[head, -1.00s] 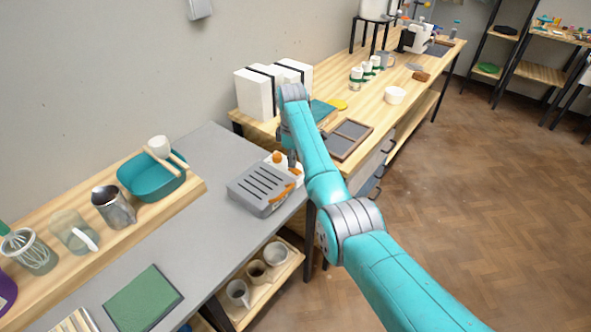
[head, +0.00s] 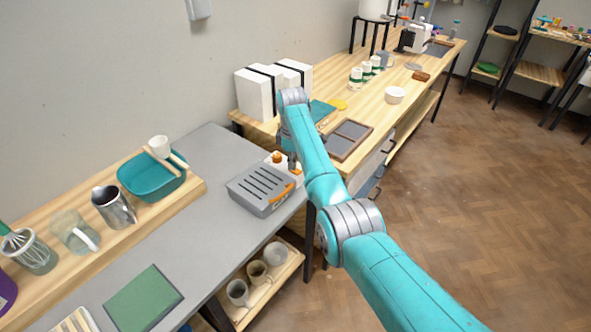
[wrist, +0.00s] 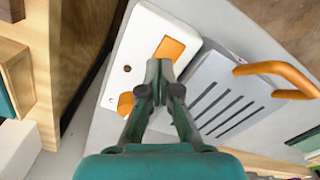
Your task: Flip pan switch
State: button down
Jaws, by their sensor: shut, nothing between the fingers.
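The pan switch is a white box (wrist: 142,30) with an orange rocker (wrist: 169,49) and a round orange knob (wrist: 126,104) in the wrist view. In the head view, the white box (head: 297,172) is partly hidden behind my arm at the grey bench's far right corner. My gripper (wrist: 160,64) is shut and empty, its tips close to the rocker's near edge. Whether they touch it I cannot tell. In the head view, my gripper (head: 292,165) points down over the box.
A grey slotted appliance (head: 259,187) with an orange handle (wrist: 278,72) stands right beside the switch. A wooden table (head: 392,115) with a framed tray (head: 348,139) and white blocks (head: 254,95) lies beyond.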

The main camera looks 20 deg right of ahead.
jog(key=shift+r, duration=3.4)
